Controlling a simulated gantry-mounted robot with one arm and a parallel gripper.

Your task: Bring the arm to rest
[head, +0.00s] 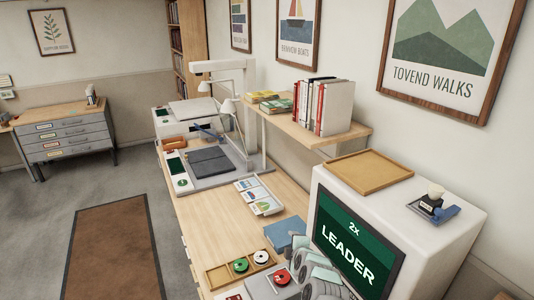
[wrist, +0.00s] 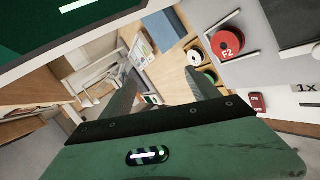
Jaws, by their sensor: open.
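My gripper (wrist: 160,77) shows in the wrist view, with its two dark fingers spread wide apart and nothing between them. Its green body fills the bottom of that view. In the head view, grey and pale green links of my arm (head: 310,274) stand at the bottom, in front of the microfilm reader (head: 440,215). I cannot make out the fingertips there. The fingers point over the desk and are apart from the red reel (wrist: 228,42), which also shows on the reader's grey base in the head view (head: 281,277).
The reader's screen (head: 352,245) reads "2X LEADER" and is close to my arm. A wooden tray (head: 217,279) holds a green and a white reel. A blue box (head: 285,234) sits behind. A shelf (head: 310,135) with books overhangs the desk. The carpet (head: 115,255) is clear.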

